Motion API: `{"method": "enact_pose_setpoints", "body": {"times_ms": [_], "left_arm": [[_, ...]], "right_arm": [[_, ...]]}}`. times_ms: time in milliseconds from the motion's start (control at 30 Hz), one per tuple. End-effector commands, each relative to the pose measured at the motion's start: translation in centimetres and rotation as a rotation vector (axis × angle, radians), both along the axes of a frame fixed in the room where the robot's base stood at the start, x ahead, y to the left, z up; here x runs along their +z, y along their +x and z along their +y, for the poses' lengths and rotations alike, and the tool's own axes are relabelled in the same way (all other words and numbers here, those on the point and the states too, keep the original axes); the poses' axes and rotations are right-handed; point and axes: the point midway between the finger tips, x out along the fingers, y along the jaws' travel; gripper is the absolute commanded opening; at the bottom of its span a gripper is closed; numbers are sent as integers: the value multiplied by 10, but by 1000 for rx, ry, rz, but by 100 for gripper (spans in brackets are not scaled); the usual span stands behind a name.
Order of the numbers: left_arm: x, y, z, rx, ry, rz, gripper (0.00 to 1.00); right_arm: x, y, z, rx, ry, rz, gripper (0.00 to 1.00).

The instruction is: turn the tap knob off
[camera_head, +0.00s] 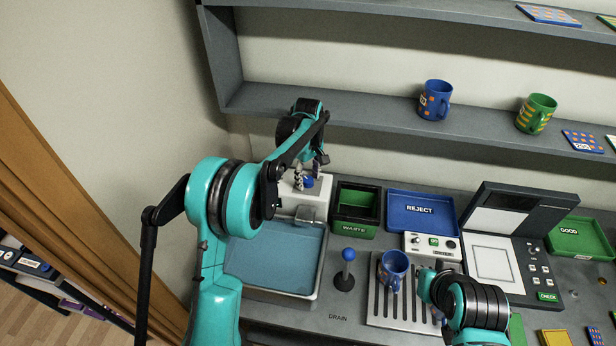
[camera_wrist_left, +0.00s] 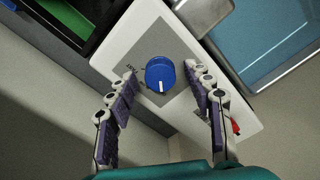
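The blue tap knob (camera_wrist_left: 160,74) sits on a grey panel of a white tap housing (camera_wrist_left: 181,30). A white line on the knob points toward the bottom of the left wrist view. My left gripper (camera_wrist_left: 167,86) is open, with one finger on each side of the knob and a gap on both sides. In the head view the knob (camera_head: 308,182) shows just below my left gripper (camera_head: 311,177). The tap spout (camera_head: 311,214) is over the sink (camera_head: 278,256), which holds blue water. My right gripper (camera_head: 432,293) is only partly seen, low at the right; its fingers are unclear.
A green waste bin (camera_head: 355,205) stands right of the tap. A blue lever (camera_head: 348,255) rises between the sink and the drain rack (camera_head: 377,312), which bears a blue mug (camera_head: 393,268). A shelf (camera_head: 385,128) with two mugs runs above. A wall is close at the left.

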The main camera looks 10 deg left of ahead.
Motion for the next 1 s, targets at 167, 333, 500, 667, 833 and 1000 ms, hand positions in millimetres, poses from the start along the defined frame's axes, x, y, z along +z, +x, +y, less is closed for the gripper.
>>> {"method": "enact_pose_setpoints", "body": {"times_ms": [167,333,500,667,833,1000], "left_arm": [[1,0,0,0,0,0,51],[17,0,0,-1,0,0,51],[54,0,0,-1,0,0,51],[87,0,0,0,0,0,51],[111,0,0,0,0,0,51],[120,0,0,0,0,0,51]], "right_arm": [[0,0,0,0,0,0,0],[0,0,0,0,0,0,0],[0,0,0,0,0,0,0],[0,0,0,0,0,0,0],[0,0,0,0,0,0,0],[0,0,0,0,0,0,0]]}}
